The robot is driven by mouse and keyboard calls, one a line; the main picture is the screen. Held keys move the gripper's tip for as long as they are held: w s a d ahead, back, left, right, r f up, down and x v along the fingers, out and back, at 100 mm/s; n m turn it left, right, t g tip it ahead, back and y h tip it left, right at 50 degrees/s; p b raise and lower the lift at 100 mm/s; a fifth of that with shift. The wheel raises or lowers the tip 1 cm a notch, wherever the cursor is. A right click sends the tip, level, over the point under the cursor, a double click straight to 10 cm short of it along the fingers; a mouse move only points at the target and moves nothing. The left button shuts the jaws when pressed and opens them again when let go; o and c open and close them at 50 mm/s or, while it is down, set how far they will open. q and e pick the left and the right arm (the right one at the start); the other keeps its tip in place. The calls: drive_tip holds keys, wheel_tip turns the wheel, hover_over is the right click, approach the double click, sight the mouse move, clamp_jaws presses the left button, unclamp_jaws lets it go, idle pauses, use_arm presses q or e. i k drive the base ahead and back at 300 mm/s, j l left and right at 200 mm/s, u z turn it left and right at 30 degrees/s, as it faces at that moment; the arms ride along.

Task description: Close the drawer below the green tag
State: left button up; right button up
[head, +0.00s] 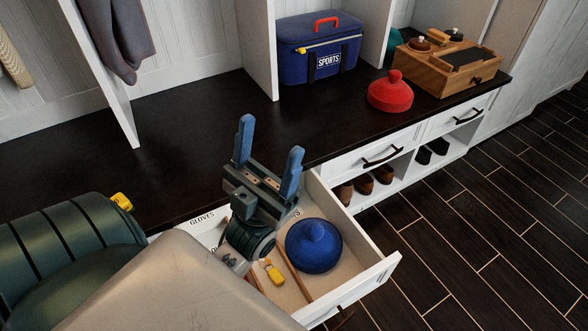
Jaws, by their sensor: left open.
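A white drawer (382,272) stands pulled out from under the dark bench top. In it lie a round blue lidded object (314,246), a small yellow item (273,272) and thin wooden sticks. The drawer's dark handle (343,318) shows at the bottom edge. My left gripper (268,140) is above the drawer's back part and the bench's front edge, its blue fingers spread, with nothing between them. I see no green tag; my arm hides part of the drawer and the bench front. My right gripper is out of view.
On the bench (205,128) are a blue sports bag (318,62), a red lidded pot (390,94) and a wooden box (446,72). Two shut drawers, with handles (381,156) and (468,116), sit above shelves with shoes (364,184). The tiled floor (480,230) at right is clear.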

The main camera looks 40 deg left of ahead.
sight(311, 300)
drive_tip(key=k+j+u, duration=0.1)
drive_tip(key=k, duration=0.25)
drive_tip(key=k+j+u, duration=0.1)
drive_tip(key=k+j, duration=0.3)
drive_tip(key=j, duration=0.2)
drive_tip(key=k+j+u, duration=0.15)
drive_tip(key=j, duration=0.2)
drive_tip(key=i+l, duration=0.05)
